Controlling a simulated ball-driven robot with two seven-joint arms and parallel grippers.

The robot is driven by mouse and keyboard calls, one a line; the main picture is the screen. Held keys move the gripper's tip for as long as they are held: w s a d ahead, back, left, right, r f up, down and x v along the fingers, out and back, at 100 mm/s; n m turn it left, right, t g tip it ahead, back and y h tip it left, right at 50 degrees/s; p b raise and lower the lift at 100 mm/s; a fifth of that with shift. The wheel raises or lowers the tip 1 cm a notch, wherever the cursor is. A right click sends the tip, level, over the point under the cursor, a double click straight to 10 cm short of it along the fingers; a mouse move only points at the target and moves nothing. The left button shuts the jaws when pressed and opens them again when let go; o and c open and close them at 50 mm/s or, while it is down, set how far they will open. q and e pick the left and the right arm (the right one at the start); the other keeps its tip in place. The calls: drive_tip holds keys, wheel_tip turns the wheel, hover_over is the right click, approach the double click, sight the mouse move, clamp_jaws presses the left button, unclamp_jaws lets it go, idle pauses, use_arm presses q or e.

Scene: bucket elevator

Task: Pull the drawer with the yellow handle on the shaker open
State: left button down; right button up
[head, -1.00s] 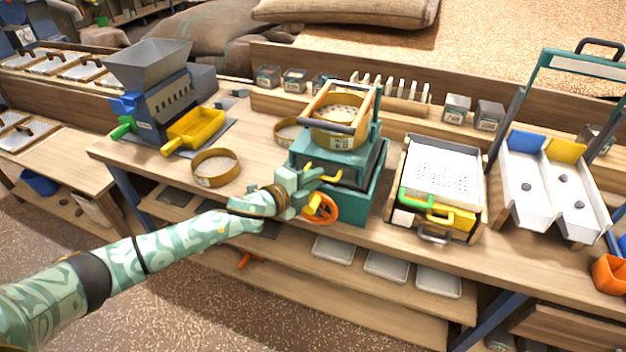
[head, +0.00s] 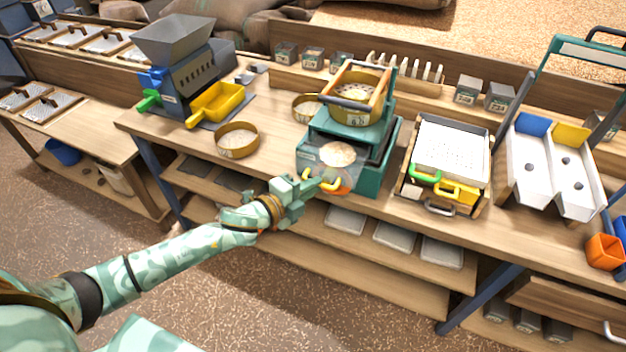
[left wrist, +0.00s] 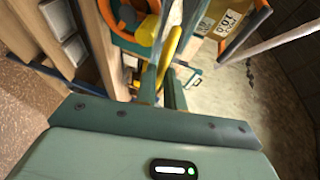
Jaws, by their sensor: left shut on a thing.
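The teal shaker (head: 374,178) stands on the bench with a round sieve in a wooden frame on top. Its drawer (head: 318,163) sticks out of the front toward me, with a pale heap of grain in view in it. The yellow handle (head: 307,176) is on the drawer's front, partly hidden by my fingers. My left gripper (head: 324,185) is shut on the yellow handle. In the left wrist view the yellow handle (left wrist: 172,45) runs between the fingers (left wrist: 162,85). My right gripper is not in view.
An orange handwheel (left wrist: 127,17) sits close beside the handle in the left wrist view. Right of the shaker stands a white-topped box (head: 448,146) with green and yellow handles. A loose sieve ring (head: 237,140) lies to the left. The floor before the bench is open.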

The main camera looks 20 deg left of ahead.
use_arm(q)
drive_tip(key=c, duration=1.8)
unclamp_jaws()
drive_tip(key=shift+o, duration=0.2)
drive_tip(key=p+v, duration=0.1)
drive_tip(key=v, duration=1.5)
drive_tip(key=shift+s, duration=0.15)
drive_tip(key=shift+a, duration=0.15)
